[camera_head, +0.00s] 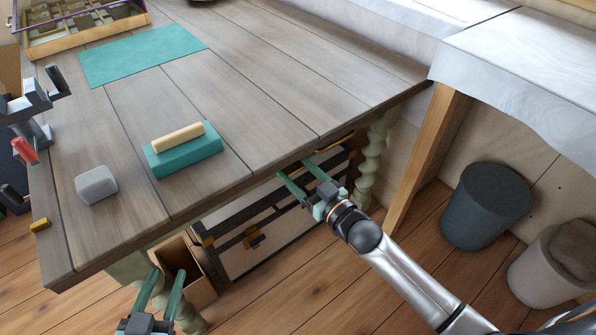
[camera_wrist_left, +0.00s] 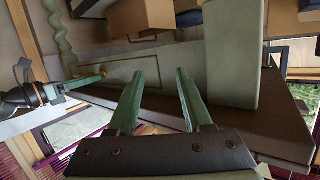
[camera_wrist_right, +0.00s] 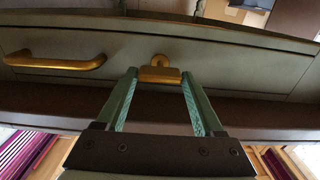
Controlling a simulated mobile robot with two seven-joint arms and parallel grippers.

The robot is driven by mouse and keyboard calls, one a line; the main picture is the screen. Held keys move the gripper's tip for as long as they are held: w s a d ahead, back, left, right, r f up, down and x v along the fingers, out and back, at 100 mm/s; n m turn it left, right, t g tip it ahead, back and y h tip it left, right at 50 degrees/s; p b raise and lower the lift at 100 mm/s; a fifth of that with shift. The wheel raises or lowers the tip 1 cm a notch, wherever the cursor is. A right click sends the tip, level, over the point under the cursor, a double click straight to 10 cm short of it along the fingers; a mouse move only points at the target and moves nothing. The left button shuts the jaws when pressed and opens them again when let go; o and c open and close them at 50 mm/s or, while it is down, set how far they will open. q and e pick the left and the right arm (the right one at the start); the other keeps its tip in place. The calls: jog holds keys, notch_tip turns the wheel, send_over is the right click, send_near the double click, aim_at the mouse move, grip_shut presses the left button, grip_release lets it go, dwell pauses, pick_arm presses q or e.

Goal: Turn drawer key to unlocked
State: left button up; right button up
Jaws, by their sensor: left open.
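The brass drawer key (camera_wrist_right: 160,75) sits on the drawer front (camera_wrist_right: 95,48) in the right wrist view, its flat bow lying level and crosswise. A brass handle (camera_wrist_right: 55,62) is to its left. My right gripper (camera_head: 294,176) is at the table's front edge in the head view; in its wrist view the fingertips (camera_wrist_right: 159,73) are apart, one at each side of the bow. Contact cannot be told. The table edge hides the key in the head view. My left gripper (camera_head: 165,288) is open and empty, low before the table's left part.
The tabletop holds a teal block with a wooden grip (camera_head: 183,150), a grey block (camera_head: 96,185), a teal mat (camera_head: 140,55) and a vise (camera_head: 30,110). A chest (camera_head: 262,240) stands below. Bins (camera_head: 485,205) are at right. Open floor lies in front.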

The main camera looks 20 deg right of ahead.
jog(key=c, duration=0.9)
